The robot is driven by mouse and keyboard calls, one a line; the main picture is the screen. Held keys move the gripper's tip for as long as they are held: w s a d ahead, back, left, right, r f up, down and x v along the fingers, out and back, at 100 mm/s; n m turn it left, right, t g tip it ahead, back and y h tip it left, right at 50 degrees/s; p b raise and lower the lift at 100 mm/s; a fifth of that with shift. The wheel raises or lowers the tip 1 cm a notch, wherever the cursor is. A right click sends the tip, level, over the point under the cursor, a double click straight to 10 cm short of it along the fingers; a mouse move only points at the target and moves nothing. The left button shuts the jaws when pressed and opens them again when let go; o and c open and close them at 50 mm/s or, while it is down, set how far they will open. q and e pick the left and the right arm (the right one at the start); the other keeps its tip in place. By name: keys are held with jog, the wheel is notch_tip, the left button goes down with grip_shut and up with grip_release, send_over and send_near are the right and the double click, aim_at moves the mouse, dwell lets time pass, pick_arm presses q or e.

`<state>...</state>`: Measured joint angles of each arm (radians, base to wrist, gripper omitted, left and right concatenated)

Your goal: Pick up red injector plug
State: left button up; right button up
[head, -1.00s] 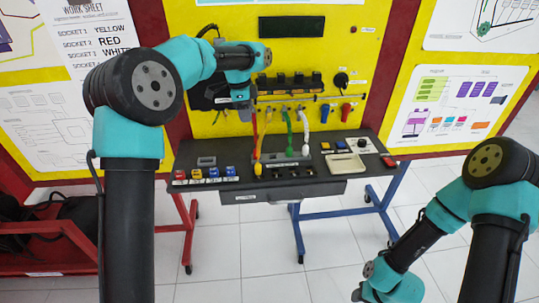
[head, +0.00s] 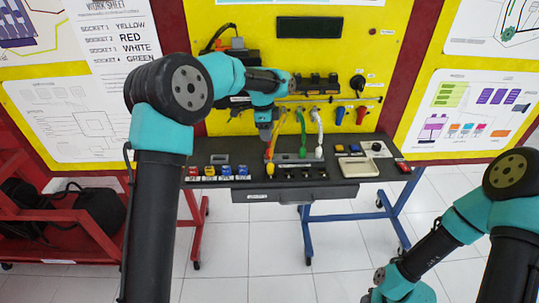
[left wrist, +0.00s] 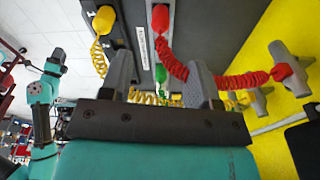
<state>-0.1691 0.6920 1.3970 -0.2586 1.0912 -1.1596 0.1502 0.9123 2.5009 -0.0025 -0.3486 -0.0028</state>
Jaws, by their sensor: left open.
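In the left wrist view a red plug (left wrist: 160,18) stands on the dark desk top at the top of the picture. A red coiled cable (left wrist: 172,62) runs from it behind my right-hand finger to a red connector (left wrist: 282,72) by the yellow panel. My left gripper (left wrist: 162,82) is open, with nothing seen held between its fingers. In the head view my left gripper (head: 265,132) hangs above the desk in front of the hanging cables and hides the red cable's upper part. My right arm's gripper lies outside the head view.
A yellow plug (left wrist: 103,18) and a green plug (left wrist: 160,73) stand close to the red one. Green (head: 302,151) and white (head: 318,151) plugs sit to the right on the desk (head: 225,195). Colored switches (head: 208,171) are at left. The yellow panel (head: 230,15) rises behind.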

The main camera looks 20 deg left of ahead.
aim_at(270, 151)
pick_arm(q)
jog(key=shift+d+f, duration=0.15)
jog(key=shift+f, duration=1)
jog(key=shift+d+f, duration=0.1)
jog(key=shift+f, duration=1)
jog(key=shift+d+f, duration=0.15)
jog(key=shift+f, duration=2.5)
jog(key=c, duration=1)
jog(key=shift+w+r, duration=0.1)
jog(key=shift+r, duration=0.05)
